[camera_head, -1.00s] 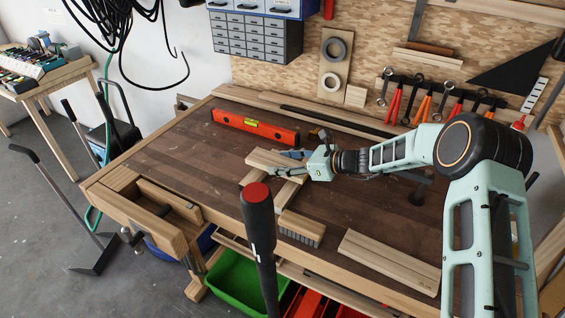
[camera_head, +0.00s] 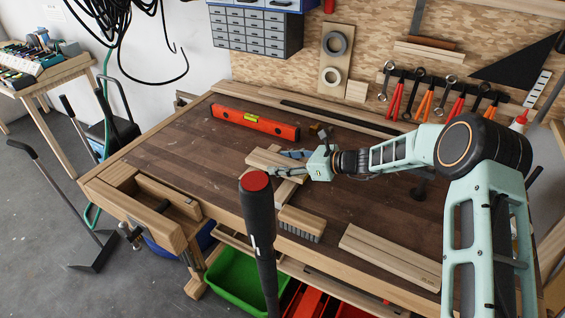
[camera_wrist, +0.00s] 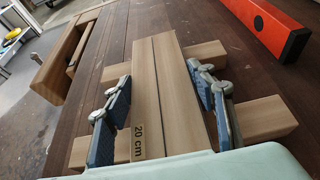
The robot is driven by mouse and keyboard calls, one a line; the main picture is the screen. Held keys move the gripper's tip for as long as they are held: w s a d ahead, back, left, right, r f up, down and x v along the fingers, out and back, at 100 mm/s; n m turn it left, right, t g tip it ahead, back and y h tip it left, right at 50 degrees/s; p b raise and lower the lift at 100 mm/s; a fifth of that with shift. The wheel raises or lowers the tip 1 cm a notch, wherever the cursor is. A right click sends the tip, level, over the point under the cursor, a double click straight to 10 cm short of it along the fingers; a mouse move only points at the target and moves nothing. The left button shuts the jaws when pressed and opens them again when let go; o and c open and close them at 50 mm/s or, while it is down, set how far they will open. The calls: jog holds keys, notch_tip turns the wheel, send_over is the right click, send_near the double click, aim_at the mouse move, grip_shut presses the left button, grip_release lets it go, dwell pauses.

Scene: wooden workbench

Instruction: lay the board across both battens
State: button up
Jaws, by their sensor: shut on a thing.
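The board (camera_wrist: 163,85), pale wood with a "20 cm" label at its near end, lies between my gripper's fingers (camera_wrist: 166,110). It also shows in the head view (camera_head: 265,157). My gripper (camera_head: 297,164) is shut on it, one blue-padded finger along each long side. In the wrist view the board spans above both battens. The far batten (camera_wrist: 207,52) and the near batten (camera_wrist: 262,117) stick out beyond its sides. The board is roughly square to them. I cannot tell whether its underside touches them.
An orange-red level (camera_head: 255,123) lies behind the board. A brush (camera_head: 301,224) lies in front, near the bench edge. A wider pale board (camera_head: 390,256) lies at front right. A black handle with a red end (camera_head: 257,215) stands up in the foreground. Bare benchtop (camera_head: 185,150) lies left.

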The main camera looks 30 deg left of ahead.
jog(key=shift+f+b, duration=0.3)
dwell(0.4)
jog(key=o, duration=1.3)
